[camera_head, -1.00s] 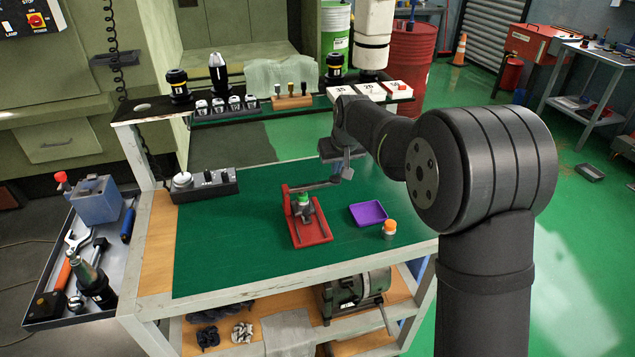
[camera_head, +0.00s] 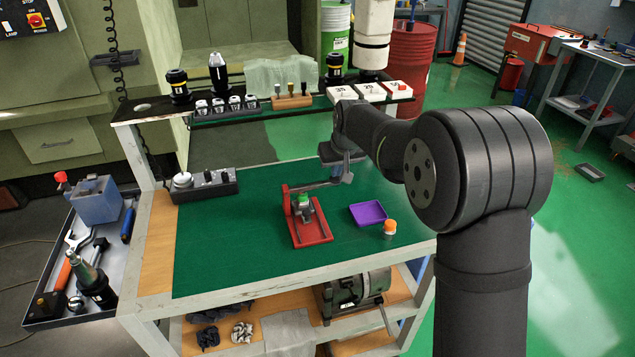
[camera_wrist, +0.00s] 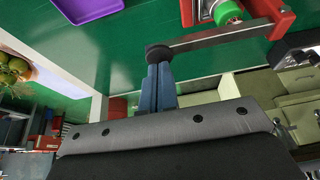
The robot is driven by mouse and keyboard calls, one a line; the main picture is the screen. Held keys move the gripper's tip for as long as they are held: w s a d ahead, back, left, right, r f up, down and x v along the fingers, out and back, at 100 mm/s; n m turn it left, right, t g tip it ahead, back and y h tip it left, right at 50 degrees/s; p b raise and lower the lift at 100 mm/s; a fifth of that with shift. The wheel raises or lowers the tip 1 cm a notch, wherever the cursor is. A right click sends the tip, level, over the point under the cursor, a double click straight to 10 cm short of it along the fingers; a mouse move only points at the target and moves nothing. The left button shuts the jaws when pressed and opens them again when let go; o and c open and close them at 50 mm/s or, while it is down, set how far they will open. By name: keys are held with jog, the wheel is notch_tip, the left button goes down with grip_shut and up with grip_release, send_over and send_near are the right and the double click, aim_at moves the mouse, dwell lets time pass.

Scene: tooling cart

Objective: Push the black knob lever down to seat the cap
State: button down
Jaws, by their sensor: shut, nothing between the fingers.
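The red press fixture (camera_head: 316,232) stands on the green mat, with a green cap (camera_head: 303,198) in it under the lever. The grey lever arm (camera_head: 315,186) runs right from the red post, rising slightly. Its black knob (camera_wrist: 158,52) is at the free end in the wrist view, where the lever bar (camera_wrist: 225,37) and green cap (camera_wrist: 229,12) also show. My gripper (camera_head: 347,178) is shut and empty at the knob end of the lever. In the wrist view its fingertips (camera_wrist: 159,70) are right at the knob; I cannot tell if they touch.
A purple tray (camera_head: 369,214) and an orange-topped bottle (camera_head: 389,227) stand right of the fixture. A control box (camera_head: 205,186) is at the mat's left. A raised shelf (camera_head: 280,108) with tooling runs along the back. The mat's front left is clear.

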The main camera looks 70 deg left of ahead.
aim_at(337, 179)
jog(key=shift+f, duration=1.8)
dwell(1.0)
jog(key=shift+r, duration=0.1)
jog(key=shift+r, duration=4)
jog(key=shift+f, duration=2.5)
